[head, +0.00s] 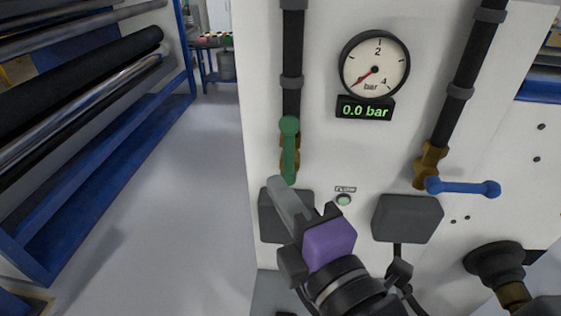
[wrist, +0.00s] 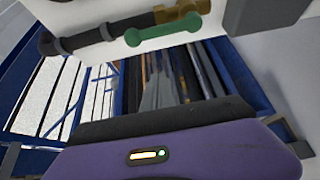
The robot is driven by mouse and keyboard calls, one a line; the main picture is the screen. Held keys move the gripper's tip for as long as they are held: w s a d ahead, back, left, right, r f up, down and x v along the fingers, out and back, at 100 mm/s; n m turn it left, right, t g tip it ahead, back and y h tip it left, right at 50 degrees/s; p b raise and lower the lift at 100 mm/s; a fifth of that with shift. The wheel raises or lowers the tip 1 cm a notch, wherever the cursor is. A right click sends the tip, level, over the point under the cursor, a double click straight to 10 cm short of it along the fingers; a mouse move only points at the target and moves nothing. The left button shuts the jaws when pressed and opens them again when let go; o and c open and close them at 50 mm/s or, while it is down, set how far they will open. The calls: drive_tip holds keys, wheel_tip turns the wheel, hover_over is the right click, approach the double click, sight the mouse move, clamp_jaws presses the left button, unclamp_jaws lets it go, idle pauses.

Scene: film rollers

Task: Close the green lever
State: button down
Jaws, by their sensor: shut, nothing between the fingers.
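The green lever (head: 289,150) hangs upright, in line with the left black pipe, on a brass valve on the white panel. In the wrist view the green lever (wrist: 164,32) lies across the top, beside its brass valve (wrist: 182,10). My gripper (head: 275,182) is shut and empty. In the head view its tip is just below the lower end of the green lever; I cannot tell whether they touch. The fingertips are hard to make out in the wrist view.
A blue lever (head: 463,187) sits crosswise on the right pipe. A gauge (head: 374,66) sits above a display (head: 365,109) reading 0.0 bar. Grey boxes (head: 407,218) project from the panel. A blue roller rack (head: 105,150) stands at left, with open floor between.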

sight(289, 152)
drive_tip(key=p+x, duration=0.1)
drive_tip(key=x, duration=0.9)
drive_tip(key=shift+w+d+p, duration=0.1)
drive_tip(key=shift+d+p, duration=0.2)
drive_tip(key=shift+d, duration=0.75)
drive_tip(key=shift+w+d+p, duration=0.15)
drive_tip(key=shift+d+p, duration=0.15)
drive_tip(key=shift+d, duration=0.75)
drive_tip(key=shift+w+f+b, duration=0.15)
drive_tip(key=shift+b, duration=0.25)
